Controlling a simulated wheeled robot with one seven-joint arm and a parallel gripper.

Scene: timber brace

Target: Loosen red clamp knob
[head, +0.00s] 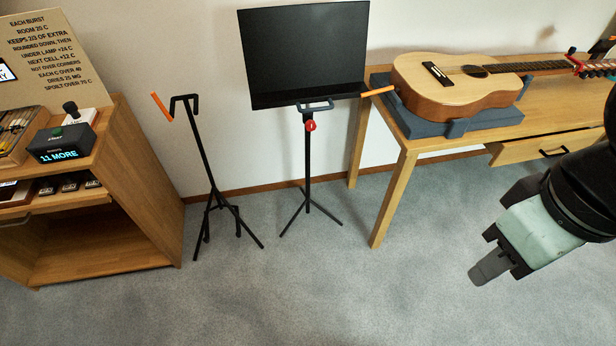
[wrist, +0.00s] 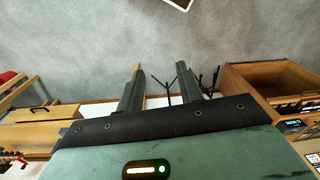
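The red clamp knob (head: 311,125) is on the upright of a black music stand (head: 308,160), just below its large dark desk panel (head: 304,55). The stand is upright on its tripod feet near the wall. My gripper (head: 488,268) is at the right of the head view, well apart from the knob and pointing down and left. In the wrist view my gripper (wrist: 160,76) has its two fingers apart with nothing between them. Thin dark stand legs show far off beyond the fingers there. I cannot make out the knob in the wrist view.
A second black stand (head: 205,160) with an orange tip is left of the music stand. A wooden cabinet (head: 150,170) stands at the left. A wooden table (head: 400,185) at the right bears a guitar (head: 460,75), and its drawer (head: 545,149) is partly open. Carpet in front is clear.

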